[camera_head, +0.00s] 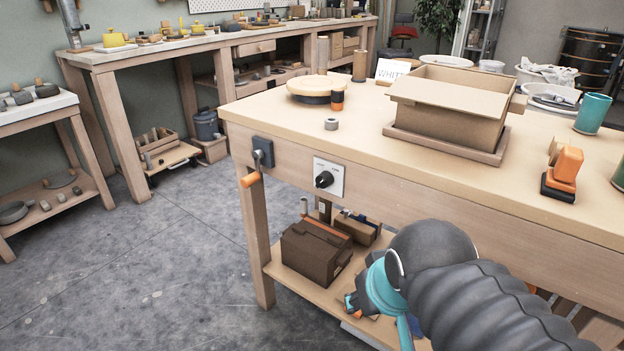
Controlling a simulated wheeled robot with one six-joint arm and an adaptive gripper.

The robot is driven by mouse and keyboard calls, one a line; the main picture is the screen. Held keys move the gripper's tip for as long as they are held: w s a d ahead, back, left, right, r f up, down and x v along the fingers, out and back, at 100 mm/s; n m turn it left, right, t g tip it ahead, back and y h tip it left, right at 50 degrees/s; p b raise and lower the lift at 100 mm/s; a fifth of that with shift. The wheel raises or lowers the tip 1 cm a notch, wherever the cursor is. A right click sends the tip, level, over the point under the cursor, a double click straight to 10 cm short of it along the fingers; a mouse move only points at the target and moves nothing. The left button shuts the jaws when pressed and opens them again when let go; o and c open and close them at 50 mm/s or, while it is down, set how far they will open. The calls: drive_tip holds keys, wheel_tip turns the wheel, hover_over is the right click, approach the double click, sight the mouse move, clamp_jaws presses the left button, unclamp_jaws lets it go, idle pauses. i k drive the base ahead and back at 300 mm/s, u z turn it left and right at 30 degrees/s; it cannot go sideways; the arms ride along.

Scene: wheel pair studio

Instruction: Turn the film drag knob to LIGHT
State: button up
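A black knob (323,179) sits on a pale plate (337,183) on the front face of the wooden workbench. The plate's markings are too small to read, so I cannot tell the knob's setting. My arm comes in from the lower right and largely hides my gripper (352,304). A little of its dark body, with teal and orange parts, shows below and to the right of the knob, in front of the lower shelf. The gripper is apart from the knob. Whether its fingers are open or shut does not show.
A dark box with an orange-handled crank (250,179) is left of the knob. The benchtop (360,155) carries a cardboard box (446,115), a round wooden piece (309,86) and a small grey ring (331,124). The lower shelf (300,284) holds a brown case (315,253).

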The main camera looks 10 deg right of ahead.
sight(325, 178)
drive_tip(key=u, duration=0.55)
drive_tip(key=k, duration=0.9)
drive_tip(key=z, duration=0.35)
